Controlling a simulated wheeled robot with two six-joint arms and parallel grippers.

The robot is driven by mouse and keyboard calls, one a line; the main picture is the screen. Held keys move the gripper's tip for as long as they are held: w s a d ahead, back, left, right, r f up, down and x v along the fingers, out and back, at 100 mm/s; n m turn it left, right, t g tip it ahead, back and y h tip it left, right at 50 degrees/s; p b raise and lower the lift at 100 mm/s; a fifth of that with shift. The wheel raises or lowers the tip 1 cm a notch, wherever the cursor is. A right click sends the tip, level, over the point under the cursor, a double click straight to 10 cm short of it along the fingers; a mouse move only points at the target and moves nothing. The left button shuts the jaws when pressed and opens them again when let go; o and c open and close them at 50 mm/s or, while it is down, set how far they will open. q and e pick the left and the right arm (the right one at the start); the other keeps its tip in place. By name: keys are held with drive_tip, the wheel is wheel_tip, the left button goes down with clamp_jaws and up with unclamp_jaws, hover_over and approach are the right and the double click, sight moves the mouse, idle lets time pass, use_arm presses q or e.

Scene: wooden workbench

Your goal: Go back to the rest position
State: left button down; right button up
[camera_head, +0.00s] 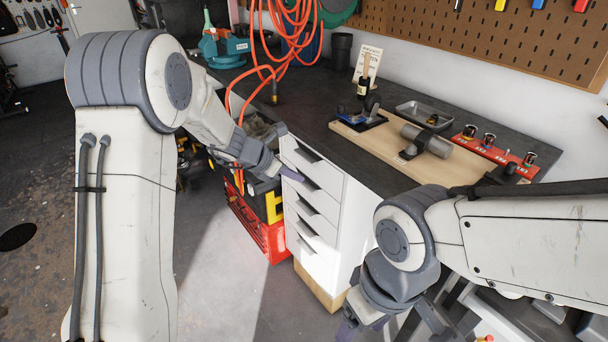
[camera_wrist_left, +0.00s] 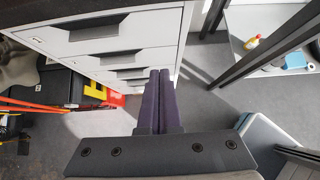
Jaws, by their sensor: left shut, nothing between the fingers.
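My left gripper (camera_head: 283,173) is in front of the white drawer cabinet (camera_head: 318,200), near its upper drawers and below the bench top. In the left wrist view its two dark purple fingers (camera_wrist_left: 160,85) lie side by side, shut with nothing between them. The cabinet's drawer fronts (camera_wrist_left: 115,40) fill the upper left of that view. My right gripper (camera_head: 364,325) hangs low at the bottom edge of the head view, in front of the bench. Its fingers are partly cut off, so I cannot tell its opening.
The dark workbench top (camera_head: 300,105) holds a wooden board (camera_head: 455,172) with a metal cylinder (camera_head: 428,139), a grey tray (camera_head: 424,115) and a red rack (camera_head: 495,152). A red crate (camera_head: 262,238) stands left of the cabinet. The floor (camera_head: 215,290) in front is clear.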

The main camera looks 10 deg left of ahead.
use_arm(q)
drive_tip(key=s+d+r+m+g+p, duration=0.1)
drive_tip(key=s+d+r+m+g, duration=0.2)
drive_tip(key=s+m, duration=0.35)
drive_tip(key=s+d+r+m+g+p, duration=0.1)
drive_tip(key=s+d+r+m+p, duration=0.1)
drive_tip(key=s+d+m, duration=0.45)
drive_tip(key=s+d+r+m+g+p, duration=0.1)
drive_tip(key=s+d+r+m, duration=0.3)
drive_tip(key=s, duration=0.5)
drive_tip(key=s+a+m+g+y+p, duration=0.1)
drive_tip(key=s+a+m+y, duration=0.4)
drive_tip(key=s+m, duration=1)
drive_tip(key=shift+s+a+r+m+p, duration=0.4)
drive_tip(key=shift+a+m+p, duration=0.35)
drive_tip(key=shift+a+m, duration=0.25)
